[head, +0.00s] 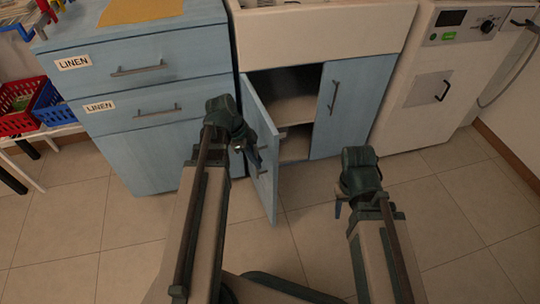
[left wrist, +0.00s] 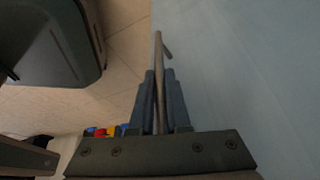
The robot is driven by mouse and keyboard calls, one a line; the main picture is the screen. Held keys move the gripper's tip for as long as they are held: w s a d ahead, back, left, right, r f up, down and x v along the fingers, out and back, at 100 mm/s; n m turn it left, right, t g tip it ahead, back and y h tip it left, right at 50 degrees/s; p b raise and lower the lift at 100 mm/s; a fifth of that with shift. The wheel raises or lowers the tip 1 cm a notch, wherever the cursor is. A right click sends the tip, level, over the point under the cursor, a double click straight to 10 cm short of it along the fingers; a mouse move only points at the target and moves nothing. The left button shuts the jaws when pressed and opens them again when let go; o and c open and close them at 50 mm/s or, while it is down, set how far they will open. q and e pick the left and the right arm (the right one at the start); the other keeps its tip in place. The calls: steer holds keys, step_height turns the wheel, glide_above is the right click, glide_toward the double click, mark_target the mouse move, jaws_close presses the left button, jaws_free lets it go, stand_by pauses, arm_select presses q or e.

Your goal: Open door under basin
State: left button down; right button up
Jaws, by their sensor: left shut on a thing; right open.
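The basin (head: 330,32) is white and stands on a blue cabinet in the head view. The left door (head: 259,142) under it is swung outward, and the shelf inside (head: 285,109) shows. The right door (head: 350,105) is closed and has a dark bar handle (head: 333,97). My left gripper (head: 251,154) is at the left door's outer face. In the left wrist view its fingers (left wrist: 160,102) are shut on the left door's bar handle (left wrist: 158,52). My right gripper (head: 341,205) is over the floor in front of the right door, apart from it.
A blue drawer cabinet (head: 160,95) with LINEN labels stands left of the open door. A white appliance (head: 437,85) stands at the right. Red and blue baskets (head: 18,108) are at the far left. The tiled floor in front is clear.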

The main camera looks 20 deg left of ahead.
arm_select(q)
steer(key=shift+s+a, duration=0.35)
steer(key=shift+a, duration=0.3)
steer(key=shift+s+a, duration=0.4)
steer(key=shift+a, duration=0.25)
steer(key=shift+s+a, duration=0.35)
steer(key=shift+a, duration=0.3)
steer(key=c, duration=0.9)
jaws_free()
steer(key=shift+p+v, duration=6.4)
steer(key=shift+v, duration=0.5)
